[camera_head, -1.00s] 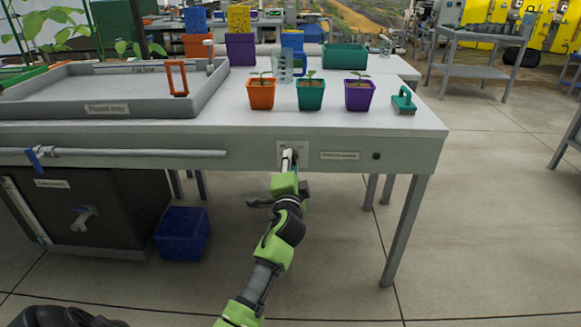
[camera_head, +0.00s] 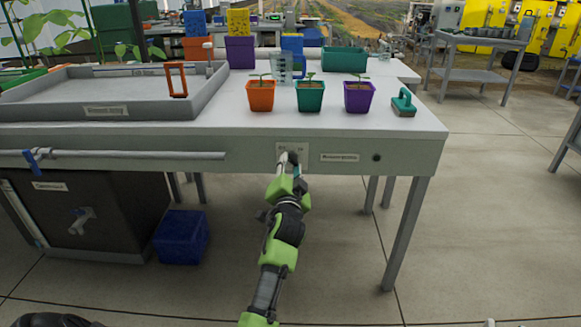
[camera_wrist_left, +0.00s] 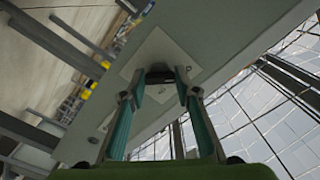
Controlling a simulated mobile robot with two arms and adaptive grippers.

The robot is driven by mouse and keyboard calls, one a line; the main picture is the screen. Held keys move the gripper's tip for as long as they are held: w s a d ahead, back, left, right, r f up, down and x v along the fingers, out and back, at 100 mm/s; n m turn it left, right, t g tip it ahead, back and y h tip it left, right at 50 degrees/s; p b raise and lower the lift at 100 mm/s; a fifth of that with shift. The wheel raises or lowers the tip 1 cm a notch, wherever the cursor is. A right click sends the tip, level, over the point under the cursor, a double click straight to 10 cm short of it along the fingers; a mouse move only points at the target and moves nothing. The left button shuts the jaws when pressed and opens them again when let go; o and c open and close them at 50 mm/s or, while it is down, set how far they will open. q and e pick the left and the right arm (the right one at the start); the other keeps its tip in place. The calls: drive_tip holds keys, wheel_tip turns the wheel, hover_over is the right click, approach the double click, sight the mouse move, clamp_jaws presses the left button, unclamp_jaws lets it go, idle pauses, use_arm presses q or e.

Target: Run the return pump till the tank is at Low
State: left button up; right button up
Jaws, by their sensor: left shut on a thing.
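My left gripper (camera_head: 289,160) is at a pale switch plate (camera_head: 304,165) on the table's front panel. In the left wrist view its teal fingers (camera_wrist_left: 160,88) close on a small dark knob (camera_wrist_left: 160,76) on the plate (camera_wrist_left: 150,50), which looks tilted there. The knob's exact setting is hidden by the fingers. A label (camera_head: 340,157) and a small dark round spot (camera_head: 377,158) are right of the plate. A dark tank (camera_head: 120,215) with a grey valve handle stands below the table. I see no liquid level on it. My right gripper is not in view.
Three potted seedlings, including an orange pot (camera_head: 261,97), and a teal brush (camera_head: 403,103) stand near the front edge. A blue crate (camera_head: 181,237) sits on the floor.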

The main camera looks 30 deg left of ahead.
use_arm(q)
drive_tip(key=shift+f, duration=0.1)
drive_tip(key=o, duration=1.1)
drive_tip(key=v, duration=0.7)
drive_tip(key=shift+s+d, duration=0.15)
drive_tip(key=shift+s, duration=0.15)
